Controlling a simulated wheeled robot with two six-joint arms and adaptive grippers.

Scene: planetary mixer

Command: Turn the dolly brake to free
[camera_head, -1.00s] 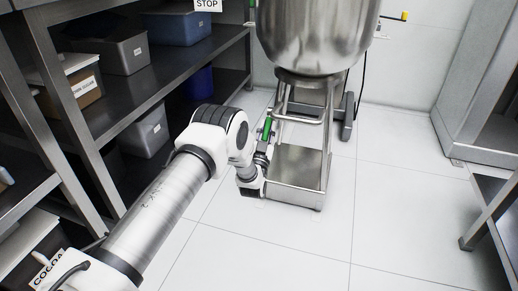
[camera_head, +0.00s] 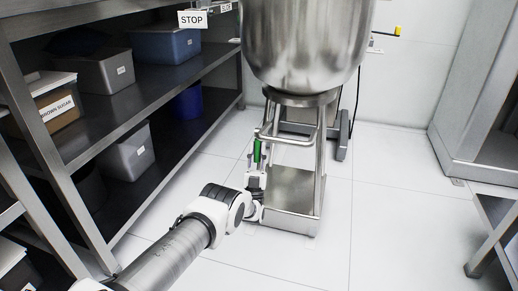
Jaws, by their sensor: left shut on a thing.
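The steel dolly (camera_head: 290,222) stands on the floor under the large mixer bowl (camera_head: 303,48). A green piece (camera_head: 258,151), which looks like the dolly brake's handle, stands upright at the dolly's left side, by its frame bars. My left gripper (camera_head: 257,165) is at this green piece and shut on it, coming from below. The fingers are small and partly hidden, so the exact contact is hard to see. My right gripper is not in view.
Steel shelves (camera_head: 125,92) with grey and blue bins stand on the left, close to my left arm. A steel cabinet (camera_head: 478,95) and a table leg (camera_head: 490,245) are on the right. The tiled floor (camera_head: 385,215) right of the dolly is clear.

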